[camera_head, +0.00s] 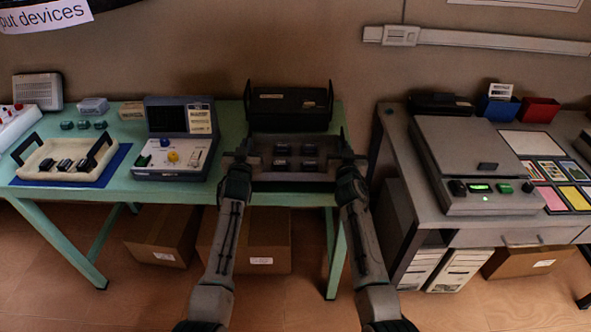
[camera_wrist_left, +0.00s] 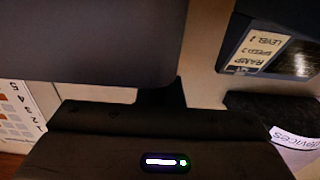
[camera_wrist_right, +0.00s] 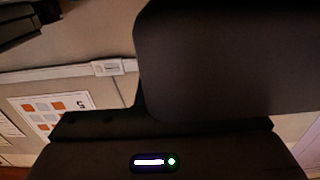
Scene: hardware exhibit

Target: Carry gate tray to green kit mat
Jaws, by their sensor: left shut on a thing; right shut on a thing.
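A dark grey-brown tray (camera_head: 292,177) with several small dark blocks is in the middle of the head view, at the front of the green table. I take it to be the gate tray. My left gripper (camera_head: 241,158) is shut on its left side and my right gripper (camera_head: 345,158) is shut on its right side. The tray looks level; I cannot tell whether it touches the table. No green kit mat shows clearly. The wrist views are mostly filled by dark surfaces close to the cameras, and the grip itself is hidden there.
A black case (camera_head: 290,97) stands behind the tray. A grey device with knobs (camera_head: 176,165) is close on the left. A cream tray (camera_head: 70,155) sits on a blue mat (camera_head: 118,163). A grey desk (camera_head: 408,165) with a large flat machine (camera_head: 465,145) stands right, across a gap.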

